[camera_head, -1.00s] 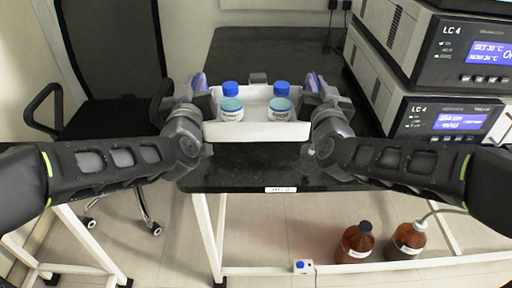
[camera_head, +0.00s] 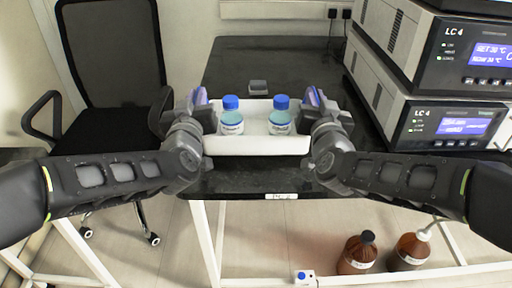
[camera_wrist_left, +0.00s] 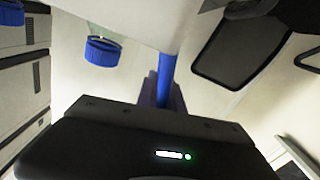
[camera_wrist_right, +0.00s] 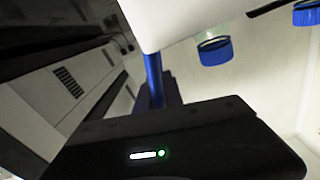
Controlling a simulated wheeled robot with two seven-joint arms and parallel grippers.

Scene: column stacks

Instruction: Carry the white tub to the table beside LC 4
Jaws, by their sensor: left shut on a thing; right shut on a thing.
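The white tub (camera_head: 256,145) is level in front of me, over the front part of the black table (camera_head: 290,50), beside the LC 4 units. I cannot tell whether it touches the tabletop. Two bottles with blue caps, the left bottle (camera_head: 231,118) and the right bottle (camera_head: 280,118), stand upright in it. My left gripper (camera_head: 203,108) is shut on its left end and my right gripper (camera_head: 314,108) on its right end. The tub also shows in the left wrist view (camera_wrist_left: 150,18) and the right wrist view (camera_wrist_right: 180,20).
The LC 4 stack, with its upper unit (camera_head: 430,55) and lower unit (camera_head: 425,125), stands on the right. A black chair (camera_head: 110,60) is at left. Brown bottles (camera_head: 357,255) stand below the table.

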